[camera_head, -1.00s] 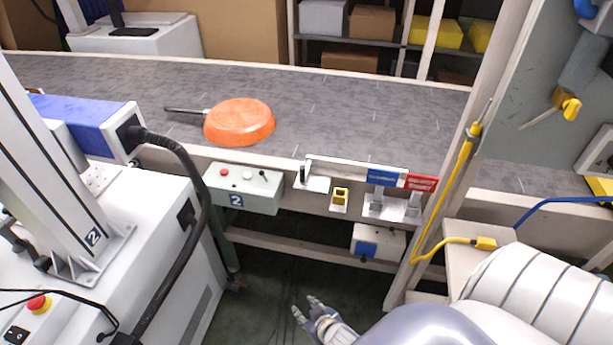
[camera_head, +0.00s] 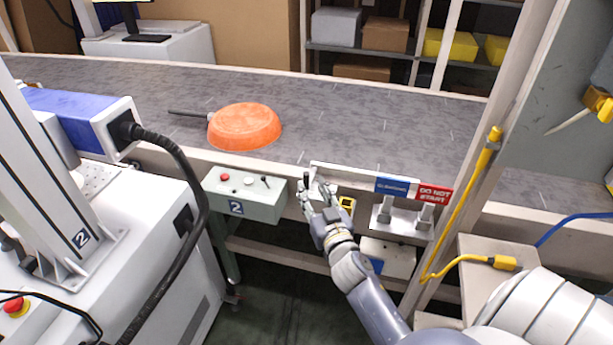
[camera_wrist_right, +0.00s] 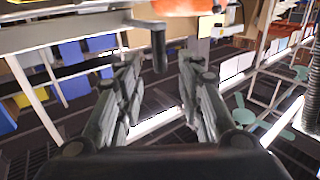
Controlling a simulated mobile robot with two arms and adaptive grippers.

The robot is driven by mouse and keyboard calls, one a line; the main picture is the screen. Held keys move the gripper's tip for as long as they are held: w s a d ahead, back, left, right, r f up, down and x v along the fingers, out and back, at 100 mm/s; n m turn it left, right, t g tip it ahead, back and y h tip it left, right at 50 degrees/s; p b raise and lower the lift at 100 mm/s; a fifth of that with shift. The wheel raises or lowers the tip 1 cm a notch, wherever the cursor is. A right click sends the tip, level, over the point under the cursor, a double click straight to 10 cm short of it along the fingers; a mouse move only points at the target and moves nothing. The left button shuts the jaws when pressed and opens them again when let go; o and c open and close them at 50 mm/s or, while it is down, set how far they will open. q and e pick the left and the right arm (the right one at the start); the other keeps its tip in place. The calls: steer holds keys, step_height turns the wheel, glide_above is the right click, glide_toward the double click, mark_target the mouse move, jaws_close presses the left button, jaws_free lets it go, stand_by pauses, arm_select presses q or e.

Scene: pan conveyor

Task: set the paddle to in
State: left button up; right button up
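What I take to be the paddle is a long pale bar (camera_head: 345,174) along the near edge of the conveyor, with a blue sign and a red "DO NOT START" sign at its right. It lies along the edge, not across the belt. My right gripper (camera_head: 315,190) is at the bar's left end and hides part of its mount. In the right wrist view the right gripper (camera_wrist_right: 160,68) is open. A dark upright peg (camera_wrist_right: 158,48) shows between and beyond its fingertips; I cannot tell whether they touch. My left gripper is not in view.
An orange pan (camera_head: 244,125) lies on the grey belt (camera_head: 340,120). A control box (camera_head: 245,195) with buttons stands left of my right gripper. A post with a yellow cable (camera_head: 462,205) stands to the right. A white machine (camera_head: 160,245) fills the lower left.

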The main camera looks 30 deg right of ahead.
mark_target(307, 180)
steer(key=x, duration=0.6)
steer(key=shift+w+f, duration=0.1)
jaws_close()
